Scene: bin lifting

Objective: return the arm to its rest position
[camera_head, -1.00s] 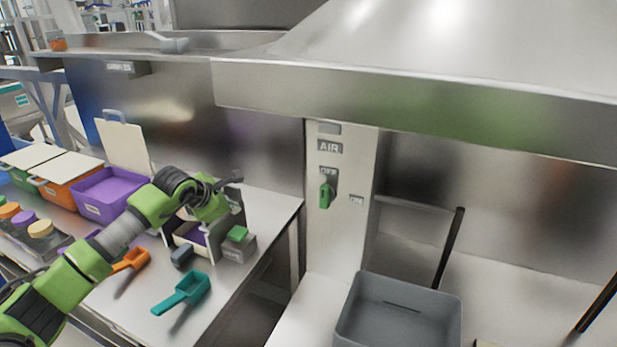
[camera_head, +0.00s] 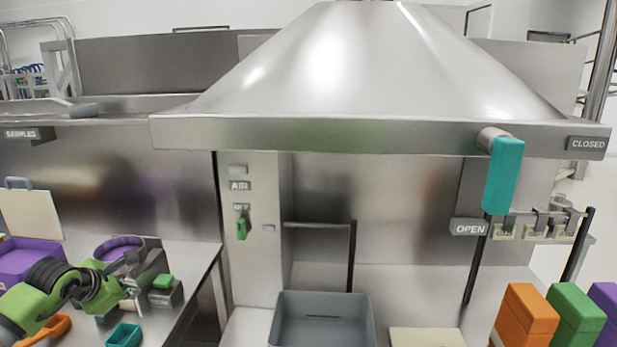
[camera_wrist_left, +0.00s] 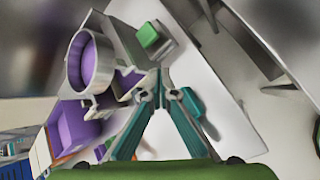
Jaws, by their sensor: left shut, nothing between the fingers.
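My left arm is green and black and comes in at the lower left of the head view. Its gripper (camera_head: 130,290) is partly hidden among grey and white parts of a small device at the table's right end. In the left wrist view the teal fingers of this gripper (camera_wrist_left: 160,82) meet at their tips with nothing between them. A round purple-lined piece (camera_wrist_left: 88,60) is left of the fingertips, and its purple rim also shows in the head view (camera_head: 119,246). A green block (camera_wrist_left: 147,35) is beyond the tips. My right gripper is out of view.
Close to the gripper are a teal scoop (camera_head: 124,336), an orange scoop (camera_head: 52,330) and a purple bin (camera_head: 25,258). A grey bin (camera_head: 322,318) stands under the steel hood (camera_head: 370,135). Orange (camera_head: 525,318) and green (camera_head: 577,313) boxes stand at the lower right.

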